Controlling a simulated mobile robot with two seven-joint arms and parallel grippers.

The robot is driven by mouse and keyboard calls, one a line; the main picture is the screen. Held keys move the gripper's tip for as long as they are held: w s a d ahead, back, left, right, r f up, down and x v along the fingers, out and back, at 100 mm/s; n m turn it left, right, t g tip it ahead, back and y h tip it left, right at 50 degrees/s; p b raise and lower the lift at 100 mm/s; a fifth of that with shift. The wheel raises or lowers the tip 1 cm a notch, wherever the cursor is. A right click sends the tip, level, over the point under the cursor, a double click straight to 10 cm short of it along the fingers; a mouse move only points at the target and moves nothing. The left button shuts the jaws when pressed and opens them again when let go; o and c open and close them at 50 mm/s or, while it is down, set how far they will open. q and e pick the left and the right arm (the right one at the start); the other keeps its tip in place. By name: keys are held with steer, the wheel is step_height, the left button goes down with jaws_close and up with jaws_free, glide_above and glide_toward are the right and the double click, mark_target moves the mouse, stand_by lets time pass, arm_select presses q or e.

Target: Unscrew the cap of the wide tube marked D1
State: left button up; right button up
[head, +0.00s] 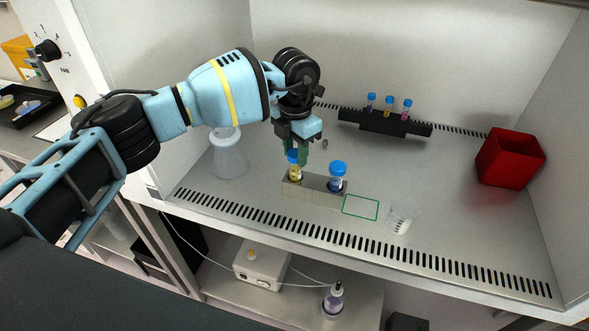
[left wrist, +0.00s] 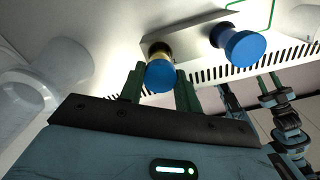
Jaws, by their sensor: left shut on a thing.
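Two wide tubes with blue caps stand in a grey rack (head: 314,191). The left tube (head: 295,173) has yellowish contents, and the right tube (head: 336,184) looks pale. Their markings are too small to read. My left gripper (head: 297,157) points down from above and is shut on the blue cap of the left tube, which still stands upright in the rack. In the left wrist view this blue cap (left wrist: 160,76) sits between the green fingers, and the right tube's cap (left wrist: 243,48) is to its right. My right gripper (left wrist: 268,83) shows small at the right of that view.
A green outlined rectangle (head: 361,207) and a clear beaker (head: 402,216) are right of the rack. A black rack (head: 385,123) with small capped tubes is behind, and a red bin (head: 510,157) is far right.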

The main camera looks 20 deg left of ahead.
mark_target(295, 153)
arm_select(q)
steer(key=shift+r, duration=0.75)
steer(key=shift+r, duration=1.5)
